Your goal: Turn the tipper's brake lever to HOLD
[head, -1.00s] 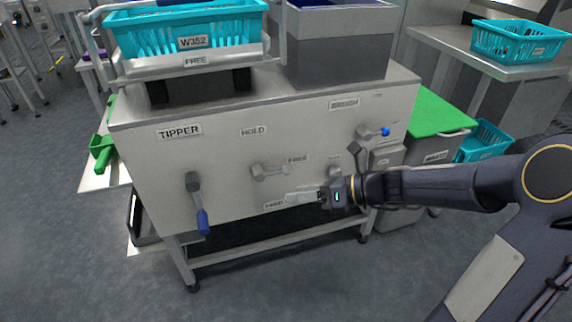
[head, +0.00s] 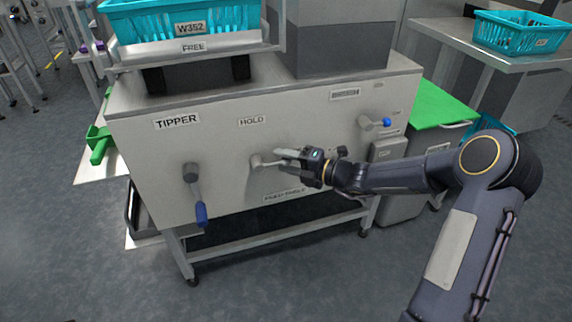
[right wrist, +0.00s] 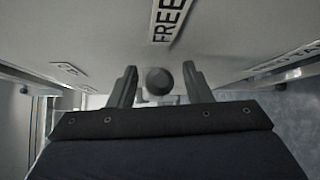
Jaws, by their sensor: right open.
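The tipper (head: 225,185) is a pale metal cabinet with a TIPPER label. Its brake lever (head: 257,162) is a small light grey lever under the HOLD label (head: 252,121). The lever points right, toward the FREE side, and its outer end is partly hidden by my gripper. My right gripper (head: 282,160) is open at the lever's outer end. In the right wrist view the dark round end of the lever (right wrist: 159,81) sits between the two open fingers (right wrist: 160,84), with the FREE label (right wrist: 170,20) beside it. I cannot tell whether the fingers touch it. My left gripper is out of view.
A blue-handled lever (head: 200,212) hangs down at the left of the panel. A small blue-tipped lever (head: 384,123) is at the right. A turquoise crate (head: 190,30) marked W352 stands on top. A green-topped bin (head: 440,112) stands right of the tipper.

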